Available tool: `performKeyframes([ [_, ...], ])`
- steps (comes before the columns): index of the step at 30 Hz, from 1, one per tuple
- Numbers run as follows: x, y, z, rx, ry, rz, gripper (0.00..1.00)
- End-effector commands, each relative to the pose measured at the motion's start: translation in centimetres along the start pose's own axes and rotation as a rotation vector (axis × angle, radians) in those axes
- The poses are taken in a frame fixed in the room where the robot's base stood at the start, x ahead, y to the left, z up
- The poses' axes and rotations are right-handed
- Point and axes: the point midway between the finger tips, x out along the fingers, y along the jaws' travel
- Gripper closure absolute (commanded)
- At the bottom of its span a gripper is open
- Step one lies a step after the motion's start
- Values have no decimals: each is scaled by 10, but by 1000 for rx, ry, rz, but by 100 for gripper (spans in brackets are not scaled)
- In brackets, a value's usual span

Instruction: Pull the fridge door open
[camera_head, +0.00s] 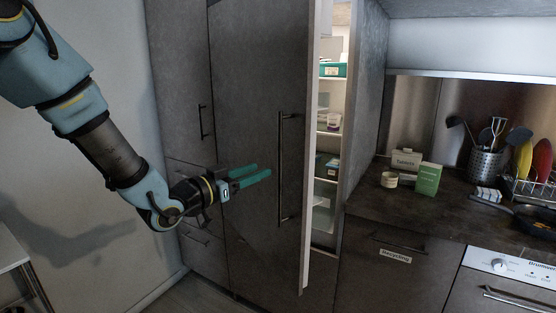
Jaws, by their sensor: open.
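The fridge door (252,90) is a tall dark grey panel in the middle of the head view. It stands ajar, with a gap along its right edge that shows lit shelves in the fridge interior (328,130). A long vertical dark handle (281,168) sits near the door's right edge. My gripper (268,173) is in front of the door, just left of the handle, with its green fingers pointing right. It is open with nothing between the fingers. It appears apart from the handle, though the depth gap is hard to tell.
A tall cabinet (178,70) with drawers stands left of the fridge. The counter (380,205) at right holds boxes, a small cup, a utensil holder (485,162) and a dish rack. An oven (500,285) is at lower right. A white table (12,250) is at the left edge.

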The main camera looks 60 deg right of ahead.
Motion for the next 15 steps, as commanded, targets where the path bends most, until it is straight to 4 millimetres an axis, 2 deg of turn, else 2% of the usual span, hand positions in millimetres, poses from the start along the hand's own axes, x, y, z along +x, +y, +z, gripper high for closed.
performKeyframes([
  [9, 59, 0, -3, -1, -3, -2, 53],
  [15, 84, -2, -1, 0, -3, -4, 53],
])
